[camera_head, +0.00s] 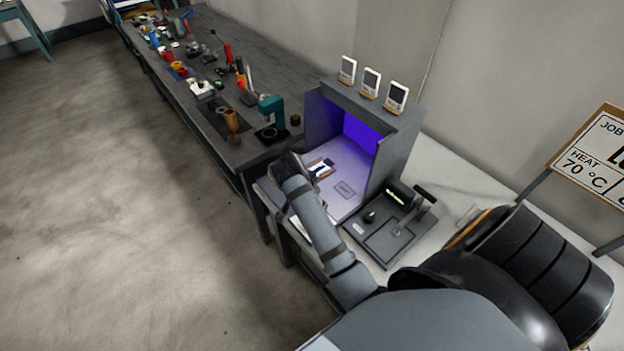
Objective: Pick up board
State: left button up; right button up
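An arm of mine, which I take to be the right, reaches up from the lower right. Its dark end (286,168) is at the left front edge of a grey booth lit violet inside. The fingers cannot be made out, so I cannot tell whether they are open or shut. A small flat item with white, dark and brown parts (321,169), possibly the board, lies on the booth's pale floor, just right of the arm's end. I cannot tell whether they touch. My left gripper is not in view.
The grey booth (401,134) carries several white handheld devices on top. A dark lever device (385,238) stands right of its opening. A long tool-covered bench (290,78) runs behind. The floor at left is clear.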

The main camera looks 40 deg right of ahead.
aim_at(322, 169)
jog(key=k+j, duration=0.8)
jog(key=k, duration=0.05)
